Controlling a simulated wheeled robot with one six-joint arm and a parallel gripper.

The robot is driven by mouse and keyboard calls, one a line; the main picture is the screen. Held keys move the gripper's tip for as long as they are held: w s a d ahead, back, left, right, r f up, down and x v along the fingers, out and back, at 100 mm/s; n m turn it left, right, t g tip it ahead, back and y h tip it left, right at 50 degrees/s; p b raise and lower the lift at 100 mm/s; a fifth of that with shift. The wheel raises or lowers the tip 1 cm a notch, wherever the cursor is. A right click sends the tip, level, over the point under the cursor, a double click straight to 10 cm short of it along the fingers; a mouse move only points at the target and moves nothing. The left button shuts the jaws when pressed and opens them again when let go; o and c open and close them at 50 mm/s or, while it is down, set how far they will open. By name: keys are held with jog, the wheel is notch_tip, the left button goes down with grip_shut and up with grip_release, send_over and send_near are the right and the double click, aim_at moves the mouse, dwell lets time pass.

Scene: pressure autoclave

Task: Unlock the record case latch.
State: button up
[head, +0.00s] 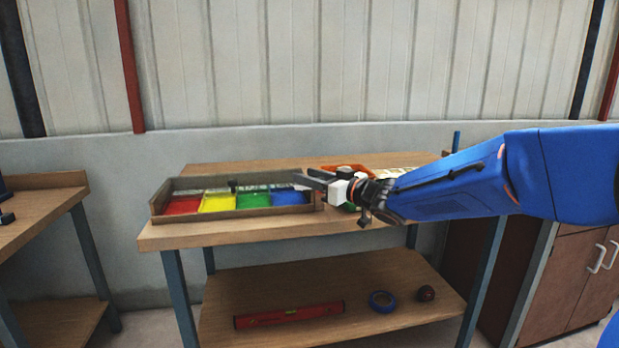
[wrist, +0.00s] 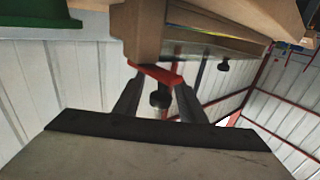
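The shallow wooden case (head: 158,208) lies on the workbench, with red, yellow, green and blue sections and a small black knob (head: 232,185) at its back. My gripper (head: 303,179) is at the case's right end, its two dark fingers apart. In the wrist view the fingers (wrist: 160,82) point at a wooden corner (wrist: 148,30) of the case. A short red bar (wrist: 155,74) shows across the fingertips, with a dark round knob (wrist: 160,98) between the fingers. I cannot tell whether the red bar is the latch or whether the fingers touch it.
The workbench (head: 190,237) has an orange container (head: 330,168) behind my gripper. Its lower shelf (head: 300,325) holds a red level (head: 289,314), blue tape (head: 382,301) and a dark red ball (head: 426,293). Another bench (head: 40,220) stands left; a brown cabinet (head: 575,270) stands right.

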jog(key=shift+c, duration=0.6)
grip_shut()
jog(key=shift+d+n+g+y, duration=0.15)
jog(key=shift+n+g+y, duration=0.25)
jog(key=shift+g, duration=0.1)
jog(key=shift+s+n+g+y, duration=0.2)
jog(key=shift+n+g+y, duration=0.2)
jog(key=shift+n+g, duration=0.3)
